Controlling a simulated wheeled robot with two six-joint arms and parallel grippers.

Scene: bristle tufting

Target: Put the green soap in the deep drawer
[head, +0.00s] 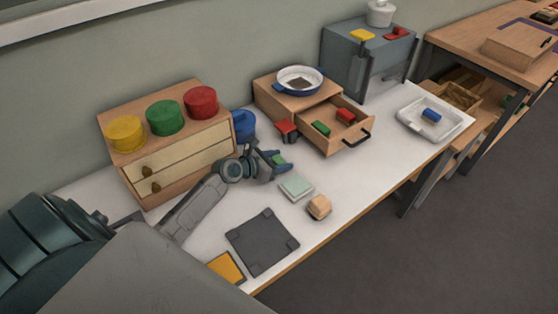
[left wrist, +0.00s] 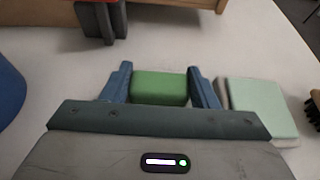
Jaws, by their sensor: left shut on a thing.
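My left gripper (head: 276,162) is shut on the green soap (left wrist: 160,87), which sits between its two fingers in the left wrist view. The soap is held over the white table, left of a pale green pad. An open wooden drawer (head: 352,146) with a black handle juts from a low wooden cabinet (head: 270,94) behind and right of the gripper. It holds a green block (head: 320,128) and a red block (head: 346,116). A chest at the left has two closed cream drawers (head: 185,166). My right gripper is not in view.
A dark block with a red top (head: 287,129) stands between gripper and cabinet. A blue object (head: 244,122) is beside the chest. The pale green pad (head: 296,186), a brush (head: 319,207) and a dark mat (head: 262,241) lie in front. A white tray (head: 407,124) is at right.

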